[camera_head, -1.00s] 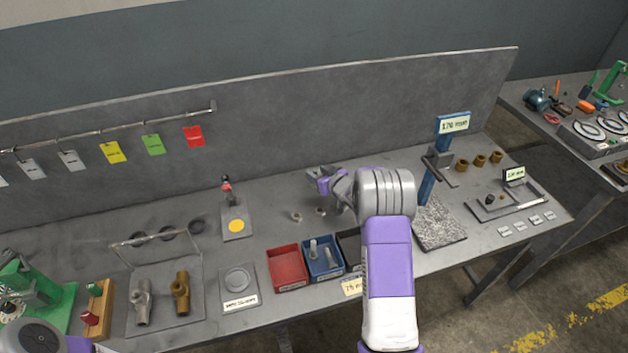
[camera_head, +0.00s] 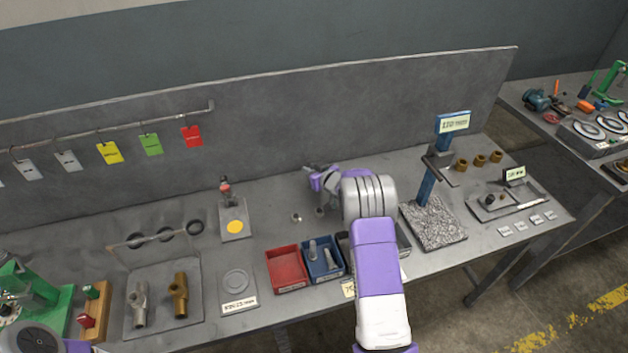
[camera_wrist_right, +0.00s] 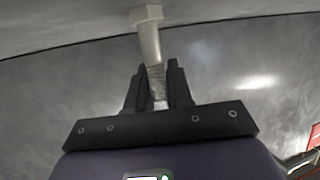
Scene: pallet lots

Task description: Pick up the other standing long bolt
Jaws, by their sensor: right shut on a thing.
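My right gripper (camera_head: 318,179) is above the bench (camera_head: 265,205), behind the bins. In the right wrist view it (camera_wrist_right: 155,90) is shut on a long grey bolt (camera_wrist_right: 150,45). The shank sits between the two dark fingers and the hexagonal head points away from the wrist. A small grey bolt or nut (camera_head: 296,217) stands on the bench left of the gripper; its exact shape is too small to tell. The blue bin (camera_head: 336,276) holds grey bolts. My left gripper is outside the view; only part of my left arm shows at the lower left.
A red bin (camera_head: 285,254) stands left of the blue one. A scale-like post with a display (camera_head: 454,123) and a speckled plate (camera_head: 433,226) stand to the right. A yellow-dotted stand (camera_head: 235,227) is to the left. The bench behind the bins is mostly clear.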

